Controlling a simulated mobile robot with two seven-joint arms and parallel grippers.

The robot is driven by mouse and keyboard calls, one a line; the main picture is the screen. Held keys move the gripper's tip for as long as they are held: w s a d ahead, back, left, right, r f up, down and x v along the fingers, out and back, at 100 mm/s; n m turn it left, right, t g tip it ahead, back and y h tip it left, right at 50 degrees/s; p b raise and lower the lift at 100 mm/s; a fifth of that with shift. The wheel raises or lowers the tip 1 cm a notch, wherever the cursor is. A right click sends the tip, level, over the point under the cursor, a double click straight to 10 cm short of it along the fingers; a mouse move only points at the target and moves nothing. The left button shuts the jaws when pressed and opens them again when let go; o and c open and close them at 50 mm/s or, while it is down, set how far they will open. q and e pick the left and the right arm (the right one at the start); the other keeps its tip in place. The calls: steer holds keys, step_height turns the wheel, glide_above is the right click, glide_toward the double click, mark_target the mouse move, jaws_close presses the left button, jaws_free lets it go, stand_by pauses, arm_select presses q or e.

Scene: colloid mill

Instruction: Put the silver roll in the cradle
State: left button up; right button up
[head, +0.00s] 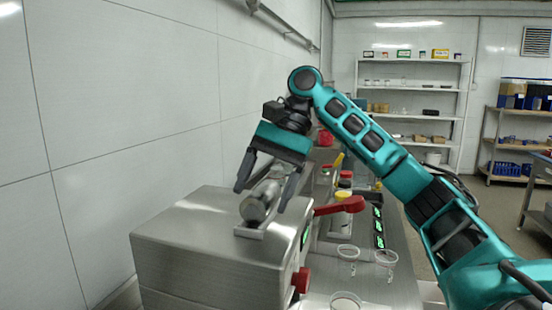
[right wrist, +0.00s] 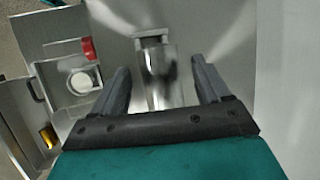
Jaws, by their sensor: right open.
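The silver roll (head: 256,205) is a shiny metal cylinder. It lies at the cradle (head: 249,232), a small metal bracket on top of the steel machine housing (head: 210,240). My right gripper (head: 261,198) is open, with one finger on each side of the roll. In the right wrist view the roll (right wrist: 160,75) lies between the open fingers (right wrist: 160,69), with visible gaps on both sides. A bracket end of the cradle (right wrist: 150,40) shows beyond the roll. The roll looks seated in the cradle, but its underside is hidden. My left gripper is not in view.
A red lever (head: 340,207) and a red knob (head: 300,280) stick out on the right of the housing. Glass beakers (head: 386,258) and lidded jars (head: 342,195) stand on the bench beyond. A tiled wall (head: 120,110) is at the left.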

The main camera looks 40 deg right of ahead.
mark_target(275, 197)
steer(key=p+v, duration=0.1)
steer(key=v, duration=0.4)
steer(key=shift+r+p, duration=0.15)
steer(key=shift+p, duration=0.2)
steer(key=shift+v, duration=2.9)
steer(key=shift+s, duration=0.1)
